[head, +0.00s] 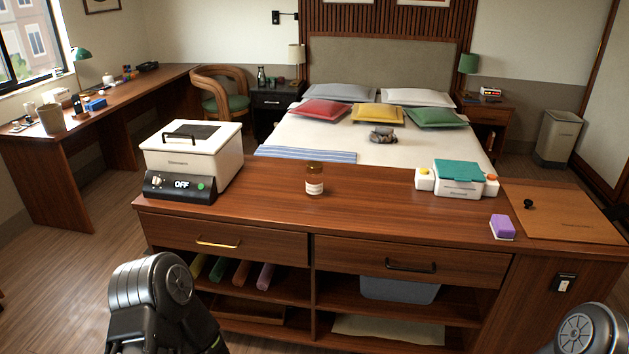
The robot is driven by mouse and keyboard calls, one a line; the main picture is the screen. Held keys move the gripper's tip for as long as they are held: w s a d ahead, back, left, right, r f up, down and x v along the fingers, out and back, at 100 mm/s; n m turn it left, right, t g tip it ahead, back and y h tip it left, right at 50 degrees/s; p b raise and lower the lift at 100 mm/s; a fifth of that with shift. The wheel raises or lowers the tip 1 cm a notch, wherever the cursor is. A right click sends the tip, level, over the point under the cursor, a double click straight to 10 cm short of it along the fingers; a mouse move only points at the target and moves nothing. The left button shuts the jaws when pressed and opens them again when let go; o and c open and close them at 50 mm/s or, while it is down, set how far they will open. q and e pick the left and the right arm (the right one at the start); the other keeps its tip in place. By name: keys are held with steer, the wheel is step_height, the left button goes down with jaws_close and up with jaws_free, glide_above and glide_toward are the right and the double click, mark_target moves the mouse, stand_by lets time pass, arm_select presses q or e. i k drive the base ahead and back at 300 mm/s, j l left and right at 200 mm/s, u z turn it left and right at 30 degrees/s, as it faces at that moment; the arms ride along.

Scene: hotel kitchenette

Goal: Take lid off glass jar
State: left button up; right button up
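A small amber glass jar (314,185) with a pale label stands upright on the wooden counter, near the middle of its top. A brownish lid (314,168) sits on the jar's mouth. A rounded dark joint of my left arm shows at the bottom left, well in front of the counter and away from the jar. Only a rounded joint of my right arm shows in the bottom right corner. I see no fingertips of either gripper; both lie outside the picture or are hidden by the arms.
A white boxy appliance (193,160) reading OFF stands left of the jar. A white and teal container set (457,178) stands to the right, with a purple block (502,227) and a brown board (565,210) beyond. The counter (370,210) around the jar is clear. A bed is behind.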

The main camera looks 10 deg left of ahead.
mark_target(313, 181)
steer(key=i, duration=0.85)
